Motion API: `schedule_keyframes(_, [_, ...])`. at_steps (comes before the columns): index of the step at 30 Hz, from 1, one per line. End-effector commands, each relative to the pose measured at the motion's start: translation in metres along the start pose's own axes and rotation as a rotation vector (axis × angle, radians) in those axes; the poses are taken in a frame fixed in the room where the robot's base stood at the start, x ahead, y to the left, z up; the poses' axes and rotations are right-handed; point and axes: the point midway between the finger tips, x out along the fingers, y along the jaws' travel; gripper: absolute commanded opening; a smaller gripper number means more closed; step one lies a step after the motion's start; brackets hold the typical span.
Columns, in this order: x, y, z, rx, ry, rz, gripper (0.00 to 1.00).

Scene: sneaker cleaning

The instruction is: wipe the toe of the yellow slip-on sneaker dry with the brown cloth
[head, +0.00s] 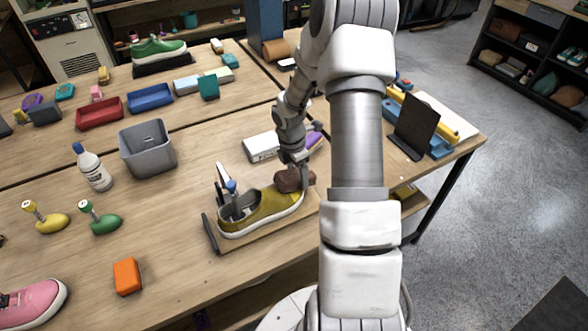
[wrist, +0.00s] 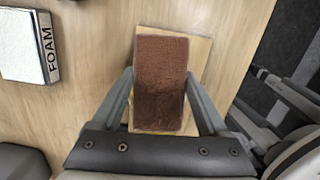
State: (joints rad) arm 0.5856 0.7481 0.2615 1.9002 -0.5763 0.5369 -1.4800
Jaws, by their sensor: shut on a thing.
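The yellow slip-on sneaker (head: 262,210) sits on a wooden board (head: 235,246) near the table's front edge, its toe pointing right. My gripper (head: 297,172) is above the toe, shut on the brown cloth (head: 289,182). The cloth appears to rest against the toe's top; exact contact is hard to tell. In the wrist view the brown cloth (wrist: 160,80) is a thick block between my gripper's fingers (wrist: 161,100), covering nearly all of the sneaker. Only a thin yellow strip shows near the cloth's lower edge.
A white box marked FOAM (wrist: 27,47) stands behind the sneaker. A grey bin (head: 147,150), a white bottle (head: 94,168) and yellow and green knobbed tools are to the left. An orange block (head: 127,276) and a pink sneaker (head: 33,302) lie front left. Bare table lies between.

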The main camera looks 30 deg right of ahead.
Motion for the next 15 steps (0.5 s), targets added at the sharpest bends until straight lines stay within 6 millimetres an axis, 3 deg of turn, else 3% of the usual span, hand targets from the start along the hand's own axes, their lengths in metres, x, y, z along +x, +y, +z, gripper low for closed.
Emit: schedule_keyframes(15, [0.001, -0.037, 0.0, 0.0, 0.0, -0.001, 0.32])
